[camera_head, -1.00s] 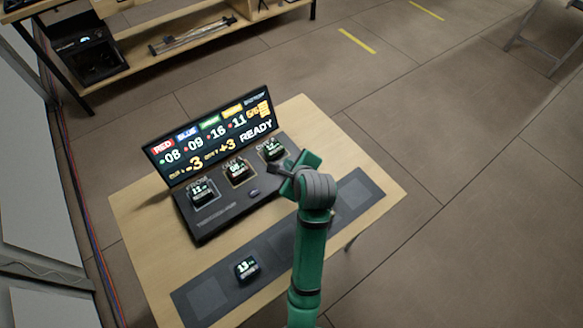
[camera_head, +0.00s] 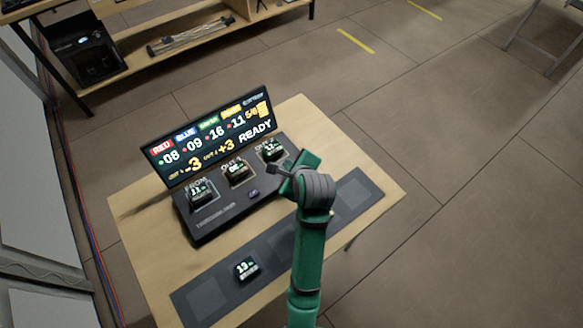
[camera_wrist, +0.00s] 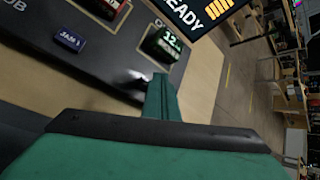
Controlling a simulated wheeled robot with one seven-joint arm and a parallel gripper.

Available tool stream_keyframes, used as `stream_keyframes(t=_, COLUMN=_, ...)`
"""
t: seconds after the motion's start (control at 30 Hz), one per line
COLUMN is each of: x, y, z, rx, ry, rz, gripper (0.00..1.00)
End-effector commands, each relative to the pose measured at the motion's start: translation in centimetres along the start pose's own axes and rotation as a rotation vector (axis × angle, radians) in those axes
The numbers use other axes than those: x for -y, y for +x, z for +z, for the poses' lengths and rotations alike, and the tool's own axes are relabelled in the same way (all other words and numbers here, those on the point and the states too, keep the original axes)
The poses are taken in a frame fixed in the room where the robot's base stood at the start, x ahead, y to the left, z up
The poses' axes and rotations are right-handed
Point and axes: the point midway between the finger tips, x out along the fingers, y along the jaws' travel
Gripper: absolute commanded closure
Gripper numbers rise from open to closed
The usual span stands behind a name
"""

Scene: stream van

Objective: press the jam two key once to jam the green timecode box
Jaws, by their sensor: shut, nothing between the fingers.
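A black console (camera_head: 215,222) stands on the wooden table, with a lit screen (camera_head: 210,137) reading READY behind it. A small purple-blue key (camera_head: 254,193) sits at its front; in the wrist view the key (camera_wrist: 68,39) appears to read JAM 2. A timecode box with a green rim (camera_wrist: 163,43) sits in the right-hand slot, and it also shows in the head view (camera_head: 271,150). My gripper (camera_head: 284,170) is shut and empty at the console's right end, beside this box and right of the key. In the wrist view the shut fingers (camera_wrist: 160,95) appear apart from the key.
Two more boxes sit in the console: one in the left slot (camera_head: 201,192) and a red-rimmed one in the middle (camera_head: 237,171). A single box (camera_head: 246,268) lies on the dark mat (camera_head: 290,245) in front. Bare table shows at the right.

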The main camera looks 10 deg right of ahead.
Motion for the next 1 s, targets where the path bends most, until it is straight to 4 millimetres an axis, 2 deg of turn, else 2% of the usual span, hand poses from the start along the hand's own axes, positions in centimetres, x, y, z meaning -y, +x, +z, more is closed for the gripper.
stream_keyframes(t=0.53, x=0.08, y=-0.02, z=-0.16, rx=-0.002, ry=0.002, rz=-0.001, gripper=1.00)
stream_keyframes(t=1.0, x=-0.62, y=0.35, z=-0.55, rx=0.000, ry=0.000, rz=0.000, gripper=1.00)
